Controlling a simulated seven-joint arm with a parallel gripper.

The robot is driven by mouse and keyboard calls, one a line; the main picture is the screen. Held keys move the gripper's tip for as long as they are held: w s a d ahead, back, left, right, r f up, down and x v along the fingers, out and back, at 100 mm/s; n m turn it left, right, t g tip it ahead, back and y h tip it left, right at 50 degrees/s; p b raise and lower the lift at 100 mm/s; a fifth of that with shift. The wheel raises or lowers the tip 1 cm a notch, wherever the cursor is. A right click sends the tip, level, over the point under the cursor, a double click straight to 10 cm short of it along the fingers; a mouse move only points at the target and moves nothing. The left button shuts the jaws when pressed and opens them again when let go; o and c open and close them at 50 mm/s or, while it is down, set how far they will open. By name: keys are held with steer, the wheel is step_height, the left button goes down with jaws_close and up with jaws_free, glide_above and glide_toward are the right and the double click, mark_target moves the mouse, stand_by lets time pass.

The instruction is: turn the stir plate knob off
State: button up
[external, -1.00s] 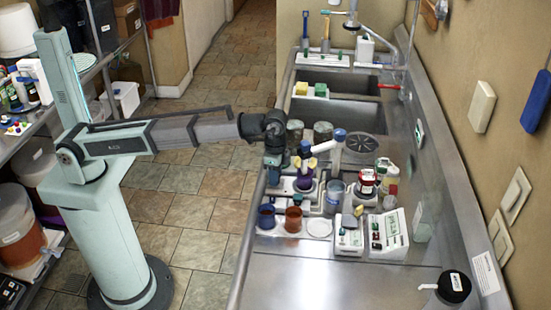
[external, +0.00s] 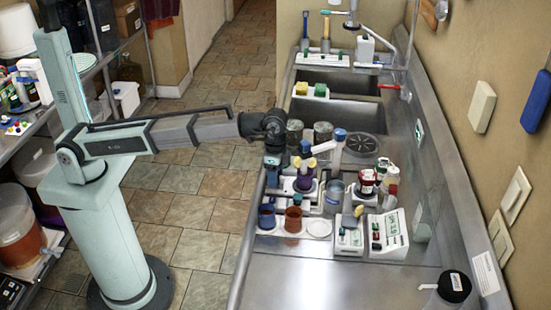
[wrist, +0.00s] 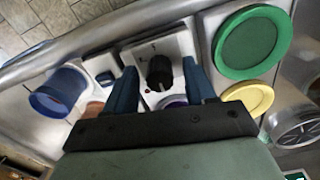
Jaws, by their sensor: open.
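The stir plate knob (wrist: 160,72) is black and stands on a white panel of the stir plate (wrist: 146,50) in the wrist view. A pale pointer line shows on the knob's lower part, and small printed marks lie above it. My gripper (wrist: 160,84) is open, with one blue finger on each side of the knob. Gaps show between the fingers and the knob, so it is not gripped. In the external view my gripper (external: 274,172) is low at the counter's left edge, and the knob cannot be made out there.
A blue cup (wrist: 60,92) is left of the fingers in the wrist view. A green round lid (wrist: 251,42) and a yellow one (wrist: 249,97) are close on the right.

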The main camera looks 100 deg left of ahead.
step_height(320, 180, up, 14)
steer(key=shift+f, duration=0.2)
stand_by(0.4)
